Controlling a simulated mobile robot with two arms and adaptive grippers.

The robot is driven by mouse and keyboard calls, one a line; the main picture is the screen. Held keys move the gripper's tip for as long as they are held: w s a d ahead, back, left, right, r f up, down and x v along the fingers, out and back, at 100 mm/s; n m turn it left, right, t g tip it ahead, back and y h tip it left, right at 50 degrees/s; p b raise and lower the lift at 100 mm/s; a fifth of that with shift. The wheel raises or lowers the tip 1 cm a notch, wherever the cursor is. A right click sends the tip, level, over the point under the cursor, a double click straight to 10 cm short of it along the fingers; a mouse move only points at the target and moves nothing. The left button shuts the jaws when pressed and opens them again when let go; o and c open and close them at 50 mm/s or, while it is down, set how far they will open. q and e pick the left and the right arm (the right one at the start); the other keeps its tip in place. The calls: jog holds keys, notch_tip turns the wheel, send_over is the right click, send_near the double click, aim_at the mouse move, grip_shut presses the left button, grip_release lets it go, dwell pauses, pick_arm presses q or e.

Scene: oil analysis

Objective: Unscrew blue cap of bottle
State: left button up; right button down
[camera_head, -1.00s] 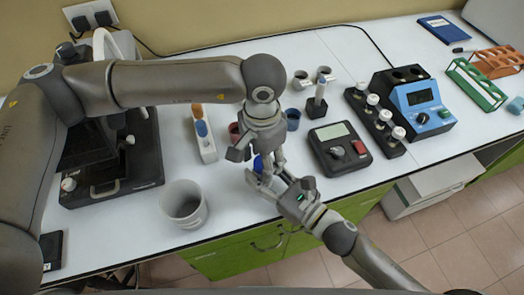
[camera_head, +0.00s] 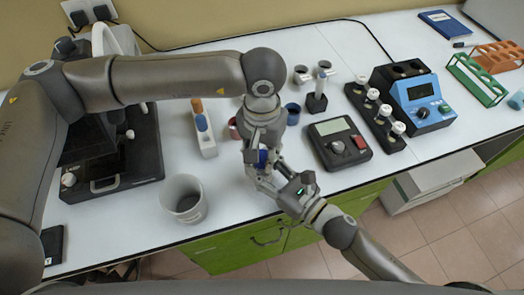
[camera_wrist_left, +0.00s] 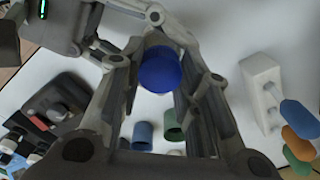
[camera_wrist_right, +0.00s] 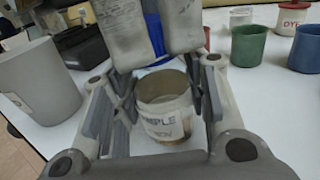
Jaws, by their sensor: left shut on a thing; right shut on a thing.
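The blue cap (camera_wrist_left: 160,70) is between the fingers of my left gripper (camera_head: 262,156), which is shut on it from above. The cap also shows in the head view (camera_head: 263,158). The bottle (camera_wrist_right: 165,118), a small jar with a printed label, stands upright between the fingers of my right gripper (camera_head: 260,178), which is shut on it from the side. In the right wrist view the bottle's rim looks open, with the left fingers and blue cap above it. Part of the cap is hidden by the fingers.
A white beaker (camera_head: 183,205) stands left of the grippers near the bench edge. A green cup (camera_wrist_right: 248,46) stands behind the bottle.

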pick_arm(q)
jog(key=n, duration=0.4)
jog(key=shift+n, duration=0.4)
jog(key=n, duration=1.3)
jog(key=shift+n, duration=0.4)
jog(key=n, duration=0.2)
jog(key=shift+n, duration=0.4)
jog(key=n, duration=1.2)
jog(key=shift+r, duration=0.1)
jog(key=n, duration=1.6)
jog(key=shift+r, duration=0.25)
jog(key=shift+r, duration=0.9)
